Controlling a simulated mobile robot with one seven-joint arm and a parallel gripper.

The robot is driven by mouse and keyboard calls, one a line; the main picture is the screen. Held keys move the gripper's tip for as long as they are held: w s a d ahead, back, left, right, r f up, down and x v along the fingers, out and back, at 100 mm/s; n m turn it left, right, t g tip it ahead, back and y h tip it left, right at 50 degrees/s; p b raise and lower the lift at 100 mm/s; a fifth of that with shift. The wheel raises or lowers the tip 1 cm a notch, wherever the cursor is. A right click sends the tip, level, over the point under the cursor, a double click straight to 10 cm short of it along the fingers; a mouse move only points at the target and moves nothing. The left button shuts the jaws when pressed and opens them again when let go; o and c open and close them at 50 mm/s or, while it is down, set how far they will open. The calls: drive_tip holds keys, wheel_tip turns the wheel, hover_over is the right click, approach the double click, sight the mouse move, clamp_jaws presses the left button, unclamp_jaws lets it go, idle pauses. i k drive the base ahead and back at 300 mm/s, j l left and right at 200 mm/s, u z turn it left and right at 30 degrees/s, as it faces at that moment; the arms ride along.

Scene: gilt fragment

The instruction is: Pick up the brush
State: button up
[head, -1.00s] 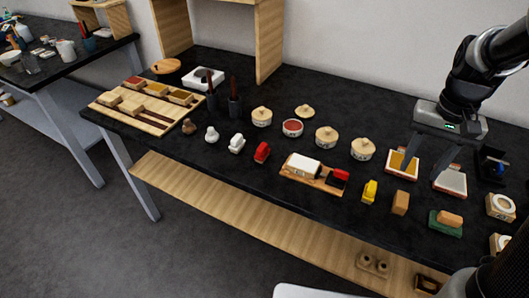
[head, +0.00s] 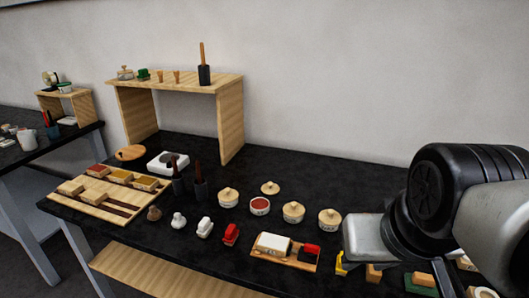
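A tall wooden handle (head: 202,54), which looks like a brush handle, stands upright in a black cup (head: 204,75) on top of the wooden shelf. Its lower end is hidden inside the cup. Two dark cups (head: 200,190) on the black table below the shelf also hold dark brown handles; I cannot tell what these are. My gripper (head: 366,240) shows only as a grey body at the right, over the table's right part, well to the right of and lower than the shelf. Its fingers do not show clearly, and I see nothing held.
The wooden shelf (head: 231,125) stands at the back of the black table (head: 300,170), with small pots and cups on its top left. Lidded jars (head: 293,212), small coloured blocks and a wooden tray (head: 74,206) cover the table front.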

sight(231, 233)
drive_tip(key=k+l+z, duration=0.1)
drive_tip(key=k+z, duration=0.25)
drive_tip(key=k, duration=0.25)
drive_tip(key=j+z, duration=0.1)
drive_tip(key=z, duration=0.3)
drive_tip(key=j+z, duration=0.1)
drive_tip(key=z, duration=0.3)
drive_tip(key=j+z, duration=0.15)
drive_tip(key=z, duration=0.25)
drive_tip(key=k+j, duration=0.1)
drive_tip(key=j, duration=0.3)
drive_tip(key=k+j, duration=0.1)
drive_tip(key=j, duration=0.25)
drive_tip(key=k+j, duration=0.1)
drive_tip(key=j, duration=0.3)
drive_tip(key=k+j, duration=0.1)
drive_tip(key=j, duration=0.7)
drive_tip(key=i+j, duration=0.2)
